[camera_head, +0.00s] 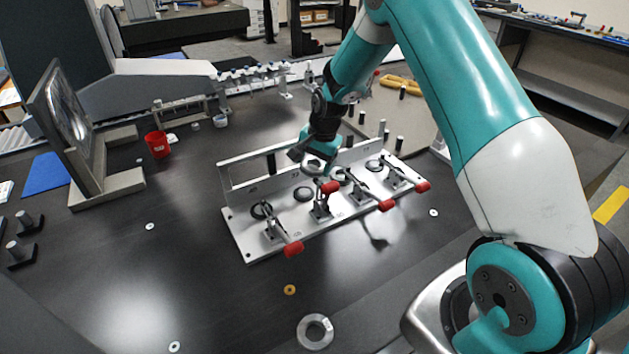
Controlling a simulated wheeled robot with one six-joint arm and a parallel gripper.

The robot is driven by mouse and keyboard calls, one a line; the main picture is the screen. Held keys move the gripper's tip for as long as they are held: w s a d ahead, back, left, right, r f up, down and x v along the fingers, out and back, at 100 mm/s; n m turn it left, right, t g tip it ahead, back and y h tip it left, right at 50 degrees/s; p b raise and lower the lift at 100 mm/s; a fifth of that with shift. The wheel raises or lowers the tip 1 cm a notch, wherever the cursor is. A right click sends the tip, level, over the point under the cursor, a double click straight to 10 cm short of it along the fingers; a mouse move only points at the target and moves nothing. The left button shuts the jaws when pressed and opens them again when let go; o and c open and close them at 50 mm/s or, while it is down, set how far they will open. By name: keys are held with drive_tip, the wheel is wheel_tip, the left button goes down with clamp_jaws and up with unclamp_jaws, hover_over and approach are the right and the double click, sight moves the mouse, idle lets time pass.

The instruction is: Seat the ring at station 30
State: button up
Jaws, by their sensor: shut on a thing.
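A pale fixture plate (262,236) lies on the dark table with a row of round seats along it. Toggle clamps with red handles (293,248) stand in front of the seats. Station numbers on the plate are too small to read surely. My gripper (314,160) is over the back middle of the plate, pointing down, shut on what looks like a pale ring (312,167). The jaws and clamps partly hide it, and I cannot tell whether it touches the plate. Dark round seats show at the left (262,210) and right (374,165).
A metallic ring (315,332) and a small brass washer (290,290) lie on the front table. A red cup (157,144) and a framed mirror-like panel (72,125) stand left. Dark pegs (383,128) stand behind the plate. The left-front table is mostly clear.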

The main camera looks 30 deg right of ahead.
sight(303, 160)
drive_tip(key=w+a+v, duration=0.1)
drive_tip(key=w+v, duration=0.1)
drive_tip(key=v, duration=0.8)
drive_tip(key=f+n+b, duration=0.1)
drive_tip(key=f, duration=0.2)
drive_tip(key=w+a+f+n+g+h+b, duration=0.1)
drive_tip(key=f+n, duration=0.1)
drive_tip(key=f, duration=0.2)
drive_tip(key=a+f+n+b, duration=0.1)
drive_tip(key=f+n, duration=0.1)
drive_tip(key=f, duration=0.1)
drive_tip(key=shift+w+a+f+h, duration=0.25)
drive_tip(key=shift+w+f+h, duration=0.1)
drive_tip(key=shift+w+h, duration=0.05)
drive_tip(key=shift+f+b, duration=2.55)
drive_tip(key=shift+f, duration=0.75)
drive_tip(key=shift+r+p, duration=0.1)
drive_tip(key=shift+p, duration=0.45)
drive_tip(key=shift+f+b, duration=0.35)
drive_tip(key=shift+f, duration=0.35)
drive_tip(key=o, duration=1.3)
drive_tip(key=r, duration=1.1)
drive_tip(key=s+r, duration=0.1)
drive_tip(key=r, duration=0.5)
drive_tip(key=shift+a+r, duration=0.2)
drive_tip(key=shift+a, duration=0.1)
